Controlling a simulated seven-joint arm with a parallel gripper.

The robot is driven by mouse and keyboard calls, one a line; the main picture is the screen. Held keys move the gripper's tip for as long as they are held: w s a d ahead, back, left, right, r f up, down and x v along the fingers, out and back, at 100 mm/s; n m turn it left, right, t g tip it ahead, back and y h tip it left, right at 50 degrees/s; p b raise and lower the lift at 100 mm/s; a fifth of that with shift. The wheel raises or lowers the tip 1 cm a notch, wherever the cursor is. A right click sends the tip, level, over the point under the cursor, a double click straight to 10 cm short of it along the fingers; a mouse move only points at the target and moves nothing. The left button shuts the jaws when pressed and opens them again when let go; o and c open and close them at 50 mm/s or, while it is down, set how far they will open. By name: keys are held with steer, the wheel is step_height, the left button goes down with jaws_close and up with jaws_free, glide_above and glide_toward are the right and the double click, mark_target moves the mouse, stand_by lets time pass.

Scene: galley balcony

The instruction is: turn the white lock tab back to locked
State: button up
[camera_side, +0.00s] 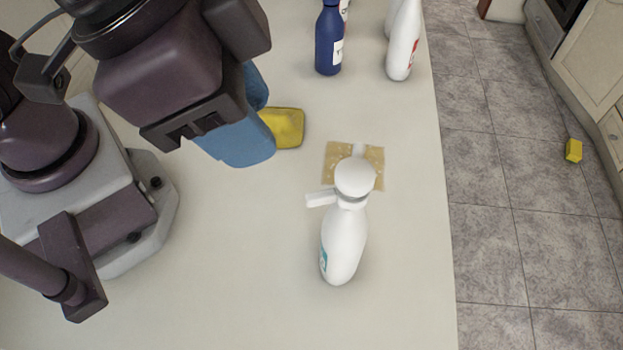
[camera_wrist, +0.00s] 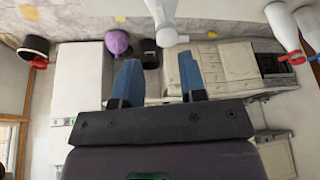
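A white bottle (camera_side: 344,245) with a teal label stands on the counter in the side view. Its round white cap (camera_side: 355,177) has a short spout on the far side. The white lock tab (camera_side: 320,199) sticks out to the left from the bottle's neck. My gripper (camera_side: 258,122) is up and left of the bottle, with its blue fingers apart and nothing seen between them. In the wrist view the open fingers (camera_wrist: 158,62) point toward a white bottle (camera_wrist: 163,12) at the top edge, which is clear of them. The tab is hard to make out there.
A yellow sponge (camera_side: 286,128) lies by my fingers. A tan speckled cloth (camera_side: 337,155) lies behind the bottle. A blue bottle (camera_side: 329,45) and a white bottle (camera_side: 402,45) stand at the back. The counter (camera_side: 240,270) is clear left of the bottle; its edge is to the right.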

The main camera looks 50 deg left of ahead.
mark_target(317, 195)
steer(key=shift+n, duration=0.4)
steer(key=x, duration=1.3)
steer(key=shift+w+r, duration=0.1)
steer(key=shift+w, duration=0.05)
